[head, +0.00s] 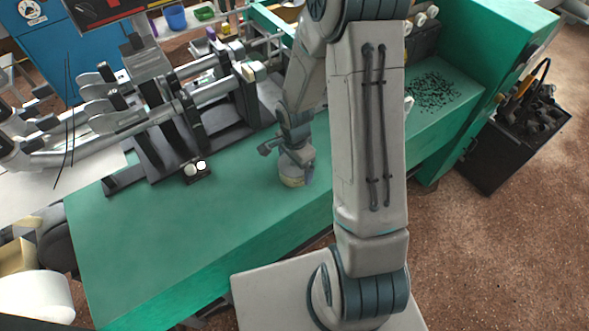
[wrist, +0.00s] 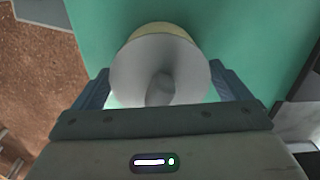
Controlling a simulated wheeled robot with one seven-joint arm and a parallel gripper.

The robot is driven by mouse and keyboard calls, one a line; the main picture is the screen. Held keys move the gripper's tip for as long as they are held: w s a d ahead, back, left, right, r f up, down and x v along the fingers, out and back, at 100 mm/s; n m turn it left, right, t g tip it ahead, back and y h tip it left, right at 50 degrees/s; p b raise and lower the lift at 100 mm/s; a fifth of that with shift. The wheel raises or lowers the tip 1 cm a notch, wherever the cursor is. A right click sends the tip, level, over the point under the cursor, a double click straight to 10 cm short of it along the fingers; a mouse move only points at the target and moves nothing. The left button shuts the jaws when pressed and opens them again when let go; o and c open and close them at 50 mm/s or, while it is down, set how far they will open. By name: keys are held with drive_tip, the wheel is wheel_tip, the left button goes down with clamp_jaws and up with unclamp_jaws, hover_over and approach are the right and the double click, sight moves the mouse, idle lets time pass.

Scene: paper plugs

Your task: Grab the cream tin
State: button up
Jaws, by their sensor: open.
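The cream tin (head: 291,178) stands on the green bench top (head: 200,235), below the end of my arm in the head view. It is a short round tin with a pale top and a cream-yellow side. In the wrist view the tin (wrist: 160,75) shows its grey-white lid with a knob, and a yellowish edge at the far side. My gripper (wrist: 160,92) is open, with one finger on the left and one on the right of the tin. I cannot tell whether the fingers touch it. In the head view my gripper (head: 290,160) partly covers the tin.
A grey and black machine (head: 160,110) stands on the bench to the left of the tin. A small black block with two white round plugs (head: 195,168) sits nearer. Dark shavings (head: 433,92) lie at the right. The front of the bench is clear.

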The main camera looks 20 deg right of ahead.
drive_tip(key=shift+f, duration=0.5)
drive_tip(key=c, duration=0.9)
drive_tip(key=shift+r, duration=0.1)
